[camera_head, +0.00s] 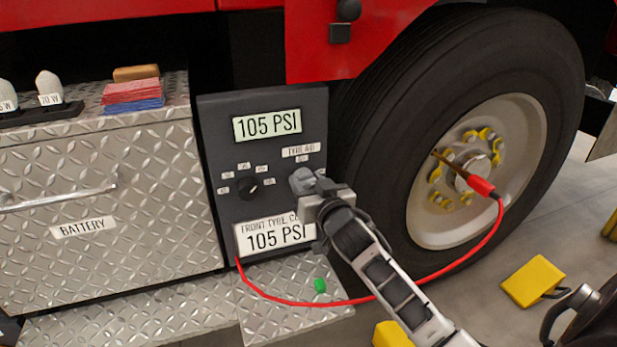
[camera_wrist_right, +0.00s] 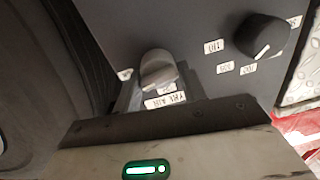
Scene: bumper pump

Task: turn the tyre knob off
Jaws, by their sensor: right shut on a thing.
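The dark control panel (camera_head: 220,130) stands beside the wheel. Its grey tyre knob (camera_head: 299,179) sits under the "TYRE AIR" label (camera_head: 301,150). My right gripper (camera_head: 309,188) is at this knob and shut on it, and covers part of it. My left gripper is not in view.
A black selector knob (camera_head: 248,187) is left of my gripper; it also shows in the wrist view (camera_wrist_right: 262,37). A red hose (camera_head: 330,303) runs to the tyre (camera_head: 385,150). A yellow chock (camera_head: 533,281) lies on the floor.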

